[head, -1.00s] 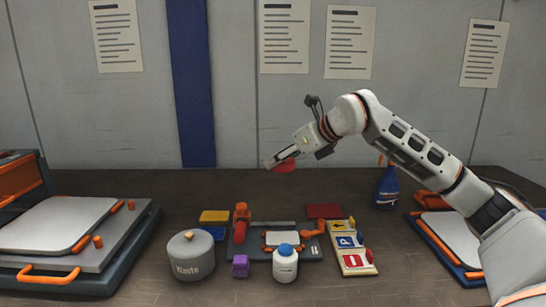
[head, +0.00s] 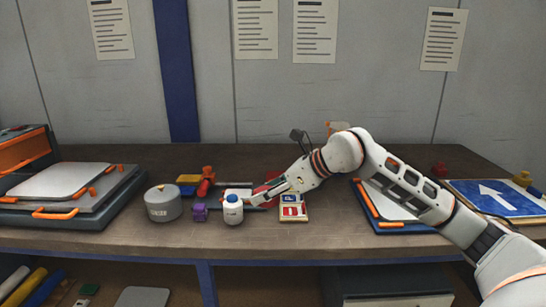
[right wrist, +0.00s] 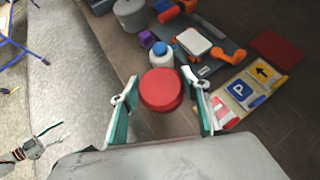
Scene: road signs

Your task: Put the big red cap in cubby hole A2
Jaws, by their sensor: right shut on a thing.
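The big red cap (right wrist: 161,89) is round and shows in the right wrist view between the two teal-padded fingers of my right gripper (right wrist: 163,84). The right gripper is shut on it. In the head view my right gripper (head: 262,196) is over the workbench, beside the white bottle; the cap cannot be clearly told apart from the red things around it there. I cannot make out a cubby hole marked A2.
The white bottle with blue cap (head: 233,208), grey canister (head: 163,203), purple block (head: 199,212) and sign tray (head: 294,211) crowd the workbench (head: 330,240). Below the front edge are shelf items and a drawer unit (head: 390,287).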

